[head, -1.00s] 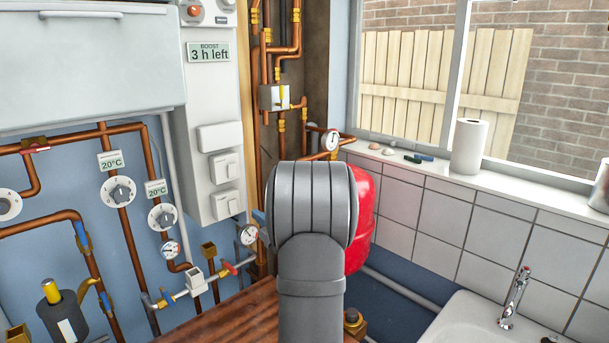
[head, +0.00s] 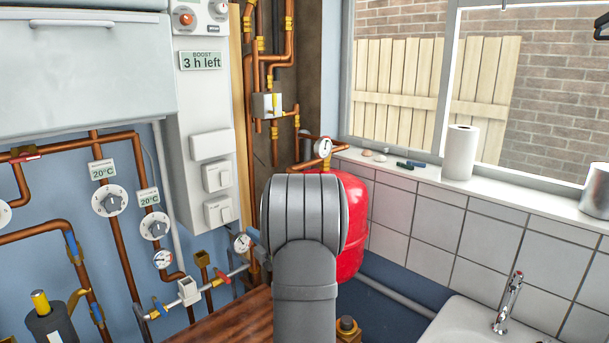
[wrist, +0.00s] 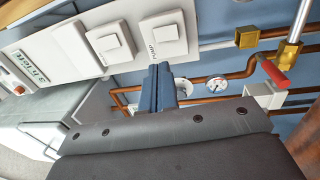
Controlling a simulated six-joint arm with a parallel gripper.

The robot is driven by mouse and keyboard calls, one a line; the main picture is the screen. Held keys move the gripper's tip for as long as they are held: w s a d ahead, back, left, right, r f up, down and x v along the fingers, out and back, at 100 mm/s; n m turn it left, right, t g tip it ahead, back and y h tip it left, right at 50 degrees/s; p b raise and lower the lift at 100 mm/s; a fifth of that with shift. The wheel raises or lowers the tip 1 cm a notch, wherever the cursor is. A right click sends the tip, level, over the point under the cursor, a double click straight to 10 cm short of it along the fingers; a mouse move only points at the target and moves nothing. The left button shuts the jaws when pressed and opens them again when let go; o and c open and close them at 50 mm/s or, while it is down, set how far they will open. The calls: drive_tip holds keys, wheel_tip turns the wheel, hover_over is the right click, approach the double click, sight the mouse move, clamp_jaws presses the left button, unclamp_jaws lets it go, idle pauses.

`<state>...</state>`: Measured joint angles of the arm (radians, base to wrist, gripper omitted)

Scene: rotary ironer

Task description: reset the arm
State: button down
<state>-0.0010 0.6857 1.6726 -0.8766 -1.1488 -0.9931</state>
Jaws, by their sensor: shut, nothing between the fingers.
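My gripper shows in the wrist view as two dark blue fingers (wrist: 161,80) pressed together, with nothing between them. They stick out past the dark grey edge of my wrist, in front of the wall with white switches and copper pipes. They look clear of both, though the exact gap cannot be told. In the head view my grey arm rises in the middle of the picture, its thick rounded joint in front of the red tank. It hides most of my gripper there.
A red tank (head: 354,225) stands just behind my arm. White switches (head: 217,178), dials (head: 110,201), a gauge (head: 242,243) and copper pipes line the left wall. A wooden worktop (head: 235,318) lies below. At right are a sink (head: 470,325) and a sill with a paper roll (head: 460,153).

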drive_tip(key=r+x, duration=0.1)
drive_tip(key=x, duration=0.6)
drive_tip(key=s+d+f+m, duration=0.4)
drive_tip(key=s+d+m, duration=0.5)
drive_tip(key=m, duration=0.9)
drive_tip(key=shift+x, duration=2.1)
